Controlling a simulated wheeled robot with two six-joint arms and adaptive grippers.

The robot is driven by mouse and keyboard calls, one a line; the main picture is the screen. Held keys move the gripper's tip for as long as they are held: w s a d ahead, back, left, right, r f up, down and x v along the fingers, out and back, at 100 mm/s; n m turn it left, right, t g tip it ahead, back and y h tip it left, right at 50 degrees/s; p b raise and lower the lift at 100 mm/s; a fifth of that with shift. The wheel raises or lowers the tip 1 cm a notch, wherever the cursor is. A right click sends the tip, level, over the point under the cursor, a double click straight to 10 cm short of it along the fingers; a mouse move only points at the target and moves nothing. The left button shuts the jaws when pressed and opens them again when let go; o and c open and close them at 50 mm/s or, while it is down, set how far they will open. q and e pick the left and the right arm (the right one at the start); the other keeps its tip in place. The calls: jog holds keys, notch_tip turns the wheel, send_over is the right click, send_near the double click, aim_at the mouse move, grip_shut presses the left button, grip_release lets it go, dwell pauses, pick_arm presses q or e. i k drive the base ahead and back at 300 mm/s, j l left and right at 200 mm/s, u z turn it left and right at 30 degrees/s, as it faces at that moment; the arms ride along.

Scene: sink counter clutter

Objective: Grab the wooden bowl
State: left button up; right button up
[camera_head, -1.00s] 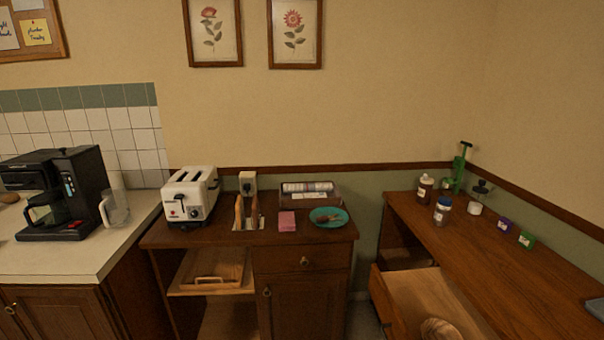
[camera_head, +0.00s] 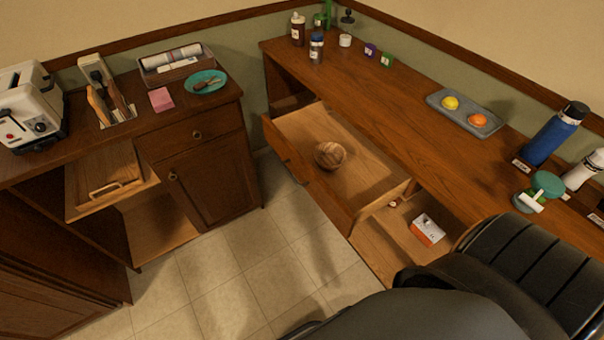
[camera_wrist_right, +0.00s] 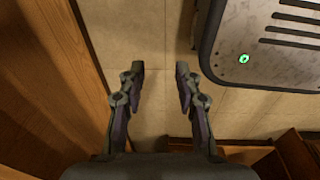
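The wooden bowl (camera_head: 330,155) is small, round and striped in brown tones. In the head view it sits inside the pulled-out drawer (camera_head: 375,150) under the long wooden counter. My right gripper (camera_wrist_right: 159,82) shows in the right wrist view with its two fingers apart and nothing between them. It points at the tiled floor, and the bowl is not in that view. Neither gripper can be made out in the head view.
The wooden counter (camera_head: 400,90) holds a grey tray (camera_head: 465,112) with yellow and orange fruit, and a blue bottle (camera_head: 555,135). A box (camera_head: 428,229) lies in a lower compartment. A black chair-like shape (camera_head: 520,270) fills the lower right. Tiled floor (camera_head: 235,270) is clear.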

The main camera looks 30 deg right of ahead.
aim_at(330, 156)
jog(key=z, duration=1.15)
jog(key=j+z, duration=0.9)
jog(key=l, duration=0.1)
